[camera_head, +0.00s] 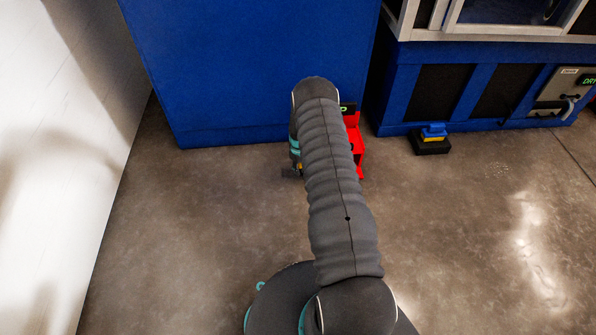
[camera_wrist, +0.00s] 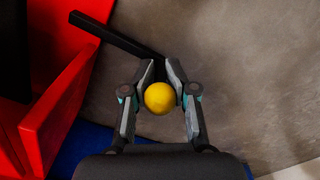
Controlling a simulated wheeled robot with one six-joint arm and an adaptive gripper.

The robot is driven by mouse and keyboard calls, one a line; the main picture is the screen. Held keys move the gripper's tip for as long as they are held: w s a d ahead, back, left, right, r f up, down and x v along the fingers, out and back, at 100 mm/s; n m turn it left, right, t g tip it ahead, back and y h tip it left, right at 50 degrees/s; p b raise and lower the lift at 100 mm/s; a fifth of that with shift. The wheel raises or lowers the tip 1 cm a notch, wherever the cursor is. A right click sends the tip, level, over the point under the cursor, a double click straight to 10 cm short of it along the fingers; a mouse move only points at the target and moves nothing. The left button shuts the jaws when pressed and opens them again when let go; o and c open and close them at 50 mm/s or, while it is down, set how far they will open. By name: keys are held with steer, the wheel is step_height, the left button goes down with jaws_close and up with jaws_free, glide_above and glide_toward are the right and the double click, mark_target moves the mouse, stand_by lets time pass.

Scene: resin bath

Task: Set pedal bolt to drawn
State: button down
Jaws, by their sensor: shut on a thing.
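In the wrist view, my gripper (camera_wrist: 163,84) is shut on a round yellow knob (camera_wrist: 159,98). A dark bar (camera_wrist: 115,33) runs from the upper left toward the fingertips, over the floor; I cannot tell how it joins the knob. The red pedal housing (camera_wrist: 65,105) stands at the left of the wrist view, beside the gripper. In the head view, the red housing (camera_head: 354,150) is partly hidden behind my arm, at the foot of a blue cabinet. My gripper is mostly hidden there. How far the bolt is drawn cannot be told.
A tall blue cabinet (camera_head: 245,75) stands behind the red housing. To the right is a blue-framed unit (camera_head: 485,95) with dark panels, and a small black block with a blue and yellow top (camera_head: 433,134) in front. A white wall (camera_head: 60,150) is at left. The grey floor (camera_head: 470,240) at right is clear.

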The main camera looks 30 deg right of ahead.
steer(key=c, duration=1.1)
jaws_free()
steer(key=shift+w+a+r, duration=0.15)
steer(key=shift+a+r, duration=0.05)
steer(key=shift+a, duration=0.2)
steer(key=shift+c, duration=0.2)
steer(key=shift+d, duration=0.1)
steer(key=shift+d, duration=0.15)
step_height(320, 180, up, 12)
steer(key=shift+f, duration=0.1)
